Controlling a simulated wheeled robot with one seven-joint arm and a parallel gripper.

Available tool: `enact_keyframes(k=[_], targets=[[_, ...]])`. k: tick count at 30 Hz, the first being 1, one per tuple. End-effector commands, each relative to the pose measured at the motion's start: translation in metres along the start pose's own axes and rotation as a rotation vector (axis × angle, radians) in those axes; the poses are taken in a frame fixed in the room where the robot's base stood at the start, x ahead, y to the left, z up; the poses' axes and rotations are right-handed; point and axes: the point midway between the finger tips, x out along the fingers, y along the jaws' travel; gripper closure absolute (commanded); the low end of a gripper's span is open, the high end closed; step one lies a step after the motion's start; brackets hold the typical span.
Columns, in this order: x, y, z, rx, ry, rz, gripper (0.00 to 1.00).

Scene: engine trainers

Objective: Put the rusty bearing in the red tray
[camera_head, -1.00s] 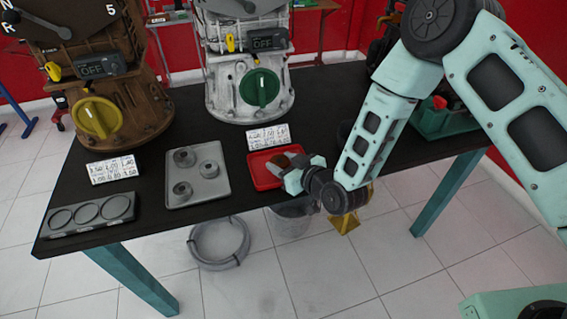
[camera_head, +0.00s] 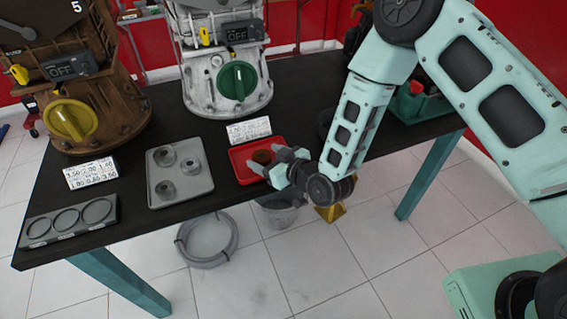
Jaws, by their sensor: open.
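The rusty bearing (camera_head: 262,157) is a small reddish-brown ring. It appears to sit in the red tray (camera_head: 243,173), toward its right side. The red tray lies on the black table, right of the grey tray. My gripper (camera_head: 265,165) reaches in from the right, with its fingers over the red tray close to the bearing. Its jaws are open and apart. My gripper's body hides the tray's right edge. I cannot tell whether a finger touches the bearing.
The grey tray (camera_head: 207,190) holds grey bearings. A grey gauge block with round recesses (camera_head: 70,220) lies at the table's left. White number cards (camera_head: 90,173) stand behind. A brown engine (camera_head: 110,120) and a white engine (camera_head: 205,95) stand at the back.

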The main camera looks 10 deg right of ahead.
Motion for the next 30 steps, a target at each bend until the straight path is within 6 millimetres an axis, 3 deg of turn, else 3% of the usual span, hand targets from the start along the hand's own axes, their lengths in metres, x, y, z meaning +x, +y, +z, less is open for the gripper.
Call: enact_keyframes(k=[9, 15, 25, 30], targets=[[-0.067, 0.001, 0.002, -0.001, -0.003, 0.000, 0.32], [-0.098, 0.000, 0.002, -0.001, -0.001, 0.000, 0.32], [-0.110, -0.001, -0.002, -0.005, -0.014, -0.007, 0.32], [-0.108, -0.012, -0.014, -0.026, -0.138, -0.055, 0.32]])
